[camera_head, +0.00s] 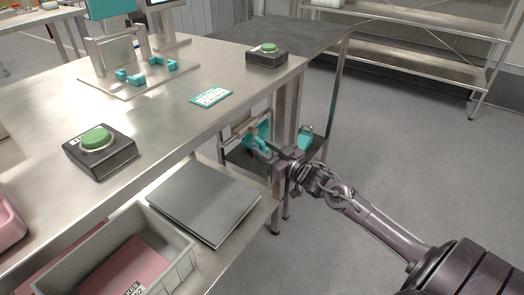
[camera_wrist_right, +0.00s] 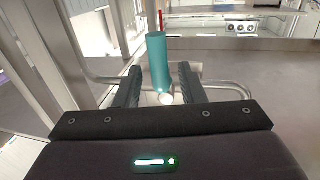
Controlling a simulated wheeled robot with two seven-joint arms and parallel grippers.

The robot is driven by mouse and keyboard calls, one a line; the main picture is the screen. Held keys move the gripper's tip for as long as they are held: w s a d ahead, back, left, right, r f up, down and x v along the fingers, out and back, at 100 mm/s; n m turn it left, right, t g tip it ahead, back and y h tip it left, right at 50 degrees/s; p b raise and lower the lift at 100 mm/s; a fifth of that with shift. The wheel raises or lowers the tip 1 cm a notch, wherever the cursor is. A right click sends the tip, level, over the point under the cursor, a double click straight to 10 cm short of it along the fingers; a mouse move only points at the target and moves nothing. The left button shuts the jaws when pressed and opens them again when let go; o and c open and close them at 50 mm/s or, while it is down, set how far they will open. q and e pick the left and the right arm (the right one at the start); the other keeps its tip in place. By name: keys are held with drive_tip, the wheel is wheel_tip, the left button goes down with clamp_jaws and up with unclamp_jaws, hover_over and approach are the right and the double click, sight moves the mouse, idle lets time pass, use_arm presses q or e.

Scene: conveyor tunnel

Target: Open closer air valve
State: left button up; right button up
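A teal valve body (camera_head: 257,134) is mounted by the table leg under the steel worktable in the head view, partly hidden by my right gripper. Another teal part (camera_head: 305,139) shows farther right, behind the gripper. My right gripper (camera_head: 275,149) reaches in from the right beside the leg. In the right wrist view, a teal cylinder (camera_wrist_right: 157,62) with a thin red piece (camera_wrist_right: 160,20) at its far end stands between my fingers (camera_wrist_right: 158,88). The fingers are apart, with a gap on each side of the cylinder. My left gripper is not in view.
The worktable (camera_head: 235,60) carries two green push-buttons, the nearer one (camera_head: 97,138) and the farther one (camera_head: 268,49). A grey bin (camera_head: 185,262) and a flat grey plate (camera_head: 205,198) lie on the lower shelf. A bent metal pipe (camera_wrist_right: 235,88) runs beside the fingers. Floor at right is clear.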

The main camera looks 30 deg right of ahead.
drive_tip(key=shift+w+a, duration=0.15)
drive_tip(key=shift+w, duration=0.6)
drive_tip(key=shift+c, duration=0.2)
clamp_jaws()
